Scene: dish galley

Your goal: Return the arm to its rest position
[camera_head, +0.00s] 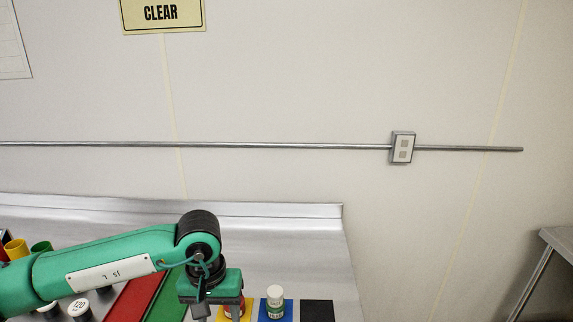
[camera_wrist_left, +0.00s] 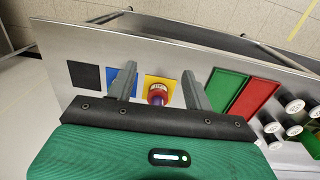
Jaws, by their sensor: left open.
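My left arm comes in from the left in the head view, with its gripper (camera_head: 216,308) hanging down over the counter; its fingertips are mostly cut off or hidden there. In the left wrist view the gripper (camera_wrist_left: 160,82) is open, its two grey fingers apart. A bottle with a pale cap and red on its body (camera_wrist_left: 157,95) stands on a yellow square (camera_wrist_left: 163,82), seen between the fingers. I cannot tell how far below them it is. My right gripper is not in view.
A black square (camera_head: 317,310) is empty. Red (camera_wrist_left: 257,98) and green (camera_wrist_left: 226,88) panels lie on the counter (camera_head: 290,235), near several white-topped dark containers (camera_wrist_left: 294,105). The counter's back is clear.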

